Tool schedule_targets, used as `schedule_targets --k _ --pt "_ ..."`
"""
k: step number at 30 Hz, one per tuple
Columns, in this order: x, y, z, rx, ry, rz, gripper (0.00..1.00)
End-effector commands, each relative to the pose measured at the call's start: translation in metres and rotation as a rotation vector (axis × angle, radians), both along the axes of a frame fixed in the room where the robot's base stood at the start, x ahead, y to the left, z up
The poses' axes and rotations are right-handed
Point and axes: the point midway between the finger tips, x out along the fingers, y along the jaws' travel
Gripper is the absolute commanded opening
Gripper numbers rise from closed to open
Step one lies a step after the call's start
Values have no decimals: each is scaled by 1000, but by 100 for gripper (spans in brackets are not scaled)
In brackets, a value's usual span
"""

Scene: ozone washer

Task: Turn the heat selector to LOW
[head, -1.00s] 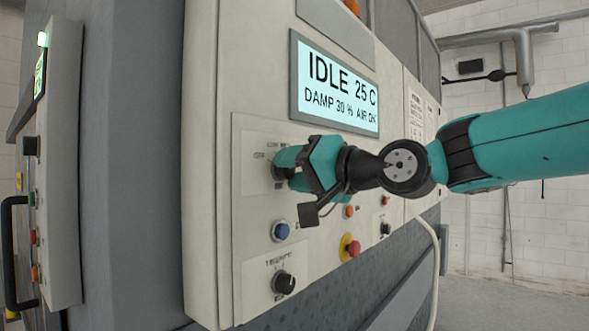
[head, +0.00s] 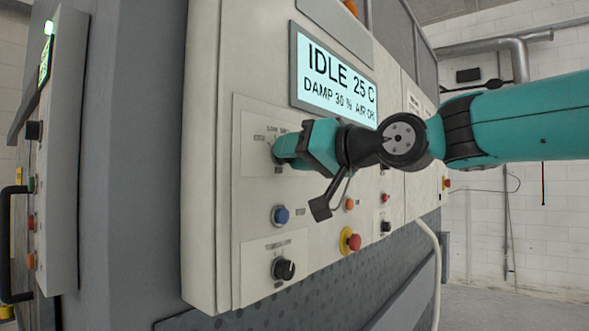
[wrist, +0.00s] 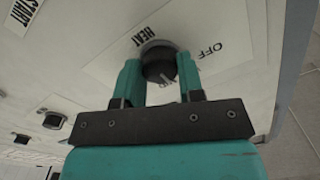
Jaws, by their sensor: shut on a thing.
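The heat selector (wrist: 159,66) is a round dark knob on the pale panel. In the wrist view it sits between the two teal fingers of my gripper (wrist: 161,78), which is shut on it. The words HEAT and OFF show on the label plate (wrist: 212,50) around it; a LOW mark is not readable there. In the head view my gripper (head: 278,154) reaches the upper left of the panel and hides most of the knob. Small print shows above and left of it. I cannot tell where the knob's pointer stands.
The display (head: 336,78) above reads IDLE 25 C, DAMP and AIR OK. Below my gripper are a blue button (head: 281,215), a second black knob (head: 284,269), a red stop button (head: 352,242) on yellow and an orange button (head: 350,203). Open floor lies at the right.

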Motion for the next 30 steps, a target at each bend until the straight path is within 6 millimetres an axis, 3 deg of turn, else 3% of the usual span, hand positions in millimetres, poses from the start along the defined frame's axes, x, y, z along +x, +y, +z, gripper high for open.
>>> schedule_targets --k 13,30 --pt "0 0 -2 -153 -195 -1 12" --pt "1 0 0 -180 -228 -2 12"
